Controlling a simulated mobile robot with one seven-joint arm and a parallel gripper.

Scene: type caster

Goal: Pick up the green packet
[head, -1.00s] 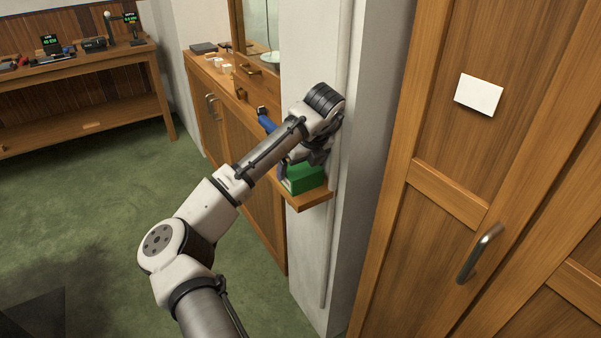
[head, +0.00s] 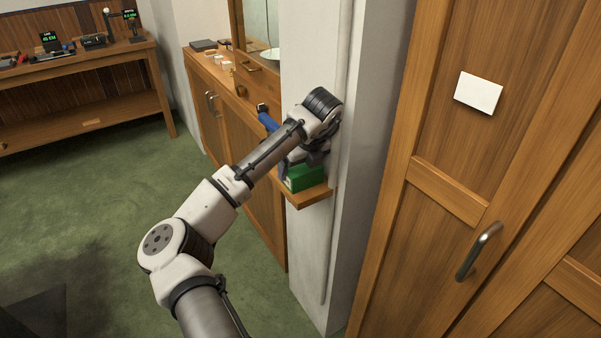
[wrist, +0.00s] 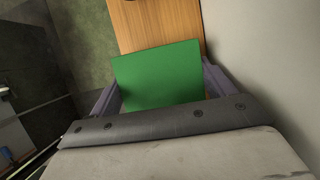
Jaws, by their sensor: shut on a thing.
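The green packet (head: 304,177) is a box-like green block at the near end of the narrow wooden ledge beside the white pillar. In the wrist view its flat green face (wrist: 158,75) fills the middle, between the two fingers. My gripper (wrist: 160,88) is shut on the green packet, with a finger along each side. In the head view my gripper (head: 291,170) comes down from above, and my wrist hides part of the packet. I cannot tell whether the packet still touches the ledge.
The white pillar (head: 318,250) stands close on the right of my gripper. A wooden door with a metal handle (head: 478,251) is further right. Green floor (head: 90,190) lies open at left.

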